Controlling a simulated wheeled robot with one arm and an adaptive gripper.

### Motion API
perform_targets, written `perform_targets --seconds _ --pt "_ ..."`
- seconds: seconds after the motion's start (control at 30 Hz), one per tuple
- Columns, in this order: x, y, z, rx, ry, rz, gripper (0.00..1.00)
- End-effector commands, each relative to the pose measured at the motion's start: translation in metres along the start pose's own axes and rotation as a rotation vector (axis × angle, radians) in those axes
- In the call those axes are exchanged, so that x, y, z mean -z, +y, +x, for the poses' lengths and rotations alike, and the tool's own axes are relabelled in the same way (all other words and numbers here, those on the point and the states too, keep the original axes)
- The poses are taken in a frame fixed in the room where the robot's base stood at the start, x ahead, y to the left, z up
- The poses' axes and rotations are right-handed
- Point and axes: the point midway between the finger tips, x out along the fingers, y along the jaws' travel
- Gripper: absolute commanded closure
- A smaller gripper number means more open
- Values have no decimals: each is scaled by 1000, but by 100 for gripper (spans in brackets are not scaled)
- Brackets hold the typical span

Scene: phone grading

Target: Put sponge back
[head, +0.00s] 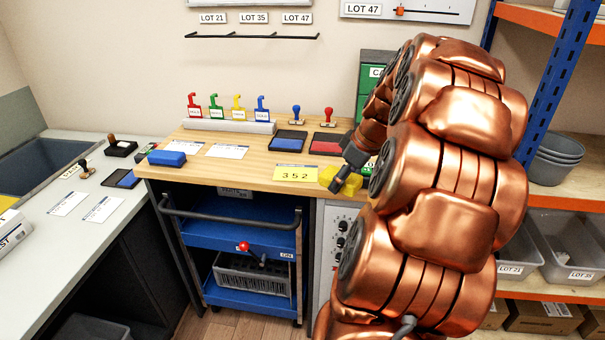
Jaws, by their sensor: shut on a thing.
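A yellow block that looks like the sponge (327,175) is at the front right of the wooden worktop (240,172), just right of the yellow 352 card. My gripper (347,176) has its dark fingers at this block and is shut on it. Yellow shows on both sides of the near finger. The fingers hide part of the block, and I cannot tell whether it touches the worktop. My copper arm covers the right of the view and hides what lies behind it.
The 352 card (296,173) lies at the worktop's front edge. Behind it are a blue ink pad (289,141), a red ink pad (327,144) and upright stamps (297,114). A blue block (167,158) lies at the left. A blue cart (240,236) stands below.

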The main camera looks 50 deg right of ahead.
Motion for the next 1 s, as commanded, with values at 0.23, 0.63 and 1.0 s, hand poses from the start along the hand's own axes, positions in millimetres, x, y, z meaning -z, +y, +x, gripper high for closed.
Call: perform_targets --seconds 0.23,0.63,1.0 --pt "-2 4 0 15 -4 -31 69" --pt "69 26 35 14 -4 -30 69" --pt "114 40 61 12 -2 -29 69"
